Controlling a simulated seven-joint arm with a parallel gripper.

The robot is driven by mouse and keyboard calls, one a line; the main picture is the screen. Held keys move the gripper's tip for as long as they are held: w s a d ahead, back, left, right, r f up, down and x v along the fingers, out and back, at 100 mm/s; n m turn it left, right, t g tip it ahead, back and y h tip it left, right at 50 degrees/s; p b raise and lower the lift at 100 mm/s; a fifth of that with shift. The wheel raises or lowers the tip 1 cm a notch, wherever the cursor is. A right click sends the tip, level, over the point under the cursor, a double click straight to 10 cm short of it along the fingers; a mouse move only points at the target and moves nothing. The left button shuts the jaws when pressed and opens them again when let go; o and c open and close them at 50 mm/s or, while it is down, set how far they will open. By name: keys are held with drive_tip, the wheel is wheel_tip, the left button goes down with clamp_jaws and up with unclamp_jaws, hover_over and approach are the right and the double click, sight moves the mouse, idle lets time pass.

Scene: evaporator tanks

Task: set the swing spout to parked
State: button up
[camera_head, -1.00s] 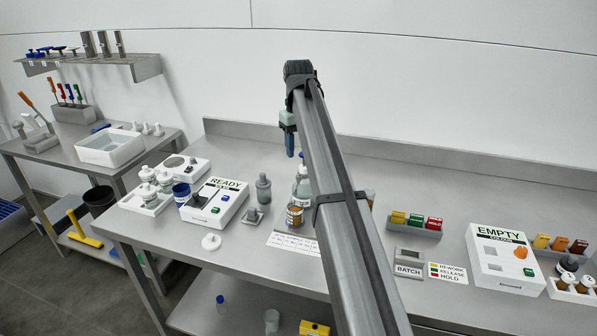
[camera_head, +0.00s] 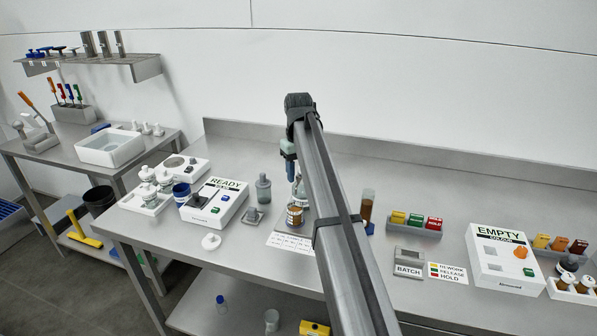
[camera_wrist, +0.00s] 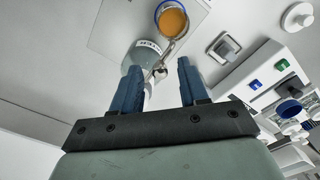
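My gripper (camera_wrist: 158,68) is open, its two blue fingers apart. In the head view my gripper (camera_head: 289,165) hangs over the middle of the bench, partly hidden by my arm. In the wrist view a thin metal piece (camera_wrist: 172,46), which may be the swing spout, shows between and beyond the fingertips. It lies beside a round grey-green bottle (camera_wrist: 140,55) and a blue-rimmed cup of orange liquid (camera_wrist: 173,20). I cannot tell its exact position or whether a finger touches it. In the head view an amber jar (camera_head: 294,215) stands below the gripper; the spout cannot be made out.
A READY box (camera_head: 214,202) and a grey bottle on a stand (camera_head: 263,188) are left of the gripper. An amber tube (camera_head: 367,206) stands just right of my arm. Farther right are a tag rack (camera_head: 416,231) and an EMPTY box (camera_head: 500,262). The bench's back strip is clear.

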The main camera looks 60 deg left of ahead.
clamp_jaws()
idle(0.3)
idle(0.4)
drive_tip(key=w+n, duration=0.8)
drive_tip(key=n, duration=1)
drive_tip(key=shift+w, duration=0.15)
idle(0.4)
drive_tip(key=shift+o, duration=0.2)
unclamp_jaws()
